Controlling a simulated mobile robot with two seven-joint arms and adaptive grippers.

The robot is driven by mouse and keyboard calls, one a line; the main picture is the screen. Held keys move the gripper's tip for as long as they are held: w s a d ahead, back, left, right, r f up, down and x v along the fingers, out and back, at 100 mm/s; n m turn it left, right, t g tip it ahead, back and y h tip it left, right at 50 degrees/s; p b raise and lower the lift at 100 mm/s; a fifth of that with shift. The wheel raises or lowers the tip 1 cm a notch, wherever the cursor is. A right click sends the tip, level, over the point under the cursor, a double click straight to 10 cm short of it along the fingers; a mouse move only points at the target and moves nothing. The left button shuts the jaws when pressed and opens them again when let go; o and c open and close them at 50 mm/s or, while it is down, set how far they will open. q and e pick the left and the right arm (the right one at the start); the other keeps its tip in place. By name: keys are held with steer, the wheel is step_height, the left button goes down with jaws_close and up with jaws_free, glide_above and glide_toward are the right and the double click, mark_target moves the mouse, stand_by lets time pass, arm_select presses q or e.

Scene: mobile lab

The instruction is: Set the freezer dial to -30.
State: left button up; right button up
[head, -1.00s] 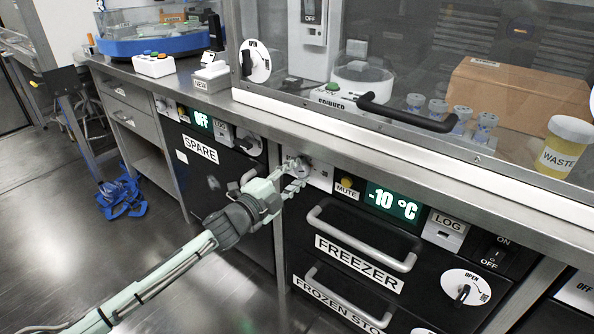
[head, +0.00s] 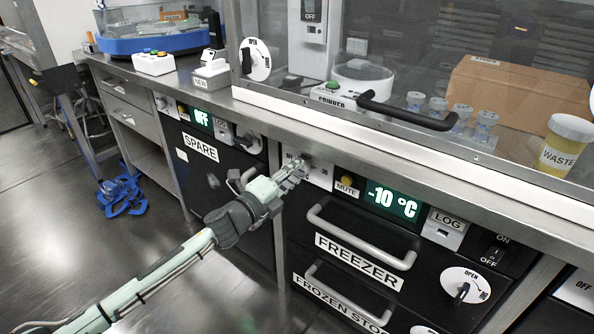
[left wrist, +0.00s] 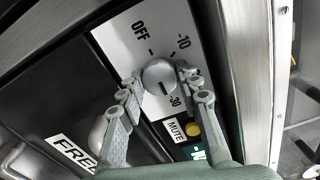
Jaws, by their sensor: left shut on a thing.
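The freezer dial is a round grey knob (left wrist: 159,76) on a white plate (left wrist: 140,38) marked OFF, -10 and -30 in the left wrist view. A dark mark shows on the knob's lower side, towards the -30 label. My left gripper (left wrist: 157,92) has one finger on each side of the knob and is shut on it. In the head view my left gripper (head: 296,170) is at the panel and mostly hides the dial. The green freezer display (head: 393,202) reads -10 °C. My right gripper is not in view.
The yellow MUTE button (head: 347,183) sits just right of the dial. The freezer drawer handle (head: 362,240) sticks out below. The SPARE unit (head: 200,147) is to the left, and the steel counter edge (head: 330,140) runs above the panel.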

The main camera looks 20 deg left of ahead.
arm_select(q)
steer(key=o, duration=1.1)
steer(key=shift+o, duration=0.2)
steer(key=v, duration=1.2)
